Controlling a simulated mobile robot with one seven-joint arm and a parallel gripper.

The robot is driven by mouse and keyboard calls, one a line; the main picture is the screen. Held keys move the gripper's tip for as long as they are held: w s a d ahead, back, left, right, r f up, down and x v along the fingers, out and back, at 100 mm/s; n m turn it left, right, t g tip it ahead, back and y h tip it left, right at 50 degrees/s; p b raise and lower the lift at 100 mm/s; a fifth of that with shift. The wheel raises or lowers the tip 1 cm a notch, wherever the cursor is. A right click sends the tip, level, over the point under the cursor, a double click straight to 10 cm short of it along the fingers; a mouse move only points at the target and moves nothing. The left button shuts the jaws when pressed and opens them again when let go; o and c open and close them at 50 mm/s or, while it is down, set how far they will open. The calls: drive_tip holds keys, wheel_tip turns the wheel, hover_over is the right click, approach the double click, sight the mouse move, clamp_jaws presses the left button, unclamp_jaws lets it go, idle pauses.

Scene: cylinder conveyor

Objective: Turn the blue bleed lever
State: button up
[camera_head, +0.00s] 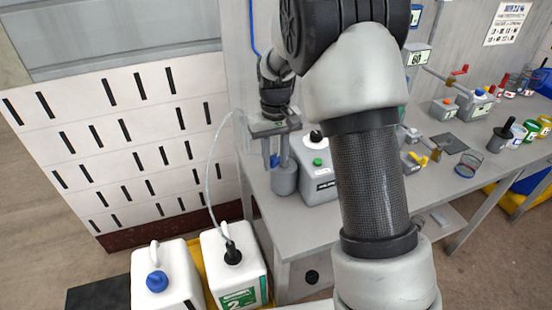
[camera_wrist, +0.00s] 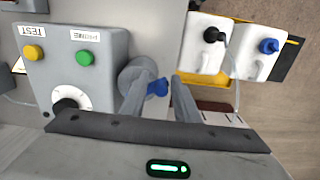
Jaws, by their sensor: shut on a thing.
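The blue bleed lever (camera_head: 274,160) shows at the side of a grey cylinder (camera_head: 285,182) on the left end of the bench. In the wrist view the blue lever (camera_wrist: 158,87) lies between the fingers of my gripper (camera_wrist: 164,84), with the grey cylinder (camera_wrist: 134,72) just behind. My gripper (camera_head: 273,142) points down over the cylinder in the head view and is shut on the lever. The fingers cover part of the lever and of the cylinder.
A grey control box (camera_wrist: 30,70) with yellow and green buttons and a dial stands close beside the cylinder. White jugs (camera_head: 240,270) stand below the bench's left end; a clear hose (camera_head: 211,165) runs up from one. Cups and tools crowd the bench's right.

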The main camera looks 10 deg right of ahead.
drive_tip(key=shift+w+a+r, duration=0.15)
drive_tip(key=shift+w+a, duration=0.1)
drive_tip(key=shift+w, duration=0.6)
drive_tip(key=shift+c, duration=0.3)
drive_tip(key=shift+d, duration=0.1)
drive_tip(key=shift+w+p, duration=0.15)
drive_tip(key=shift+p, duration=0.15)
drive_tip(key=o, duration=1.5)
drive_tip(key=shift+o, duration=0.2)
drive_tip(key=shift+r+p, duration=1.6)
drive_tip(key=shift+r, duration=0.75)
